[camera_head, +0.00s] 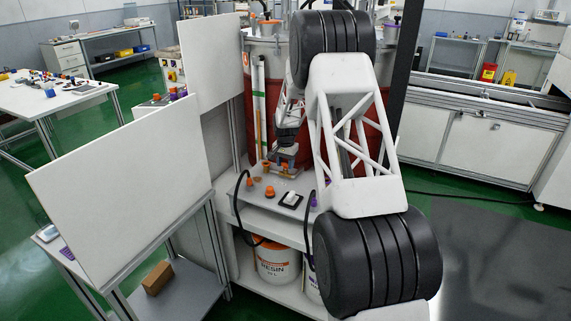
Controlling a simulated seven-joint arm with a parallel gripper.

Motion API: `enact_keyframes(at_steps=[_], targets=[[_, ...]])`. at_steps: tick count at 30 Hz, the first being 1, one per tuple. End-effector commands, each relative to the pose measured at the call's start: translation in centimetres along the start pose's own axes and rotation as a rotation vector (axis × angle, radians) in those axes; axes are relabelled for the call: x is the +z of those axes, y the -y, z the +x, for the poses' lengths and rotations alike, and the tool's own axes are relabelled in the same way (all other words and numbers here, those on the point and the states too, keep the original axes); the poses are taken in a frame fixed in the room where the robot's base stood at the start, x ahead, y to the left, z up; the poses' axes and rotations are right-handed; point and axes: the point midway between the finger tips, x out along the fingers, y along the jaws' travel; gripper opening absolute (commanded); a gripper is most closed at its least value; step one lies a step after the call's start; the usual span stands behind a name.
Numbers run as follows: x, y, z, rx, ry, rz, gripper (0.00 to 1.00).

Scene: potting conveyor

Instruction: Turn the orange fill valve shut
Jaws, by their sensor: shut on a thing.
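My gripper (285,163) reaches down in front of the dark red tank (374,140), just above the white shelf. It is shut on the orange fill valve (267,165), of which only small orange parts show beside and below the fingers. The fingers and my arm hide most of the valve, so I cannot tell which way its handle points.
The white shelf (255,205) bears an orange knob (269,192) and a small black-and-white device (290,199). Black hoses arch at its front. A resin bucket (277,262) stands below. White panels (125,190) block the left side.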

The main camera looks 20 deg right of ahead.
Motion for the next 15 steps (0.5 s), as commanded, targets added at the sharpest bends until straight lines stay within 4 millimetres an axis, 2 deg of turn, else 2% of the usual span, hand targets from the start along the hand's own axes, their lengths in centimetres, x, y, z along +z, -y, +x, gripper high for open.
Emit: enact_keyframes(at_steps=[8, 15], targets=[[0.01, -0.01, -0.05, 0.000, 0.000, -0.116, 0.20], [0.00, -0.01, -0.04, 0.000, 0.000, -0.302, 0.20]])
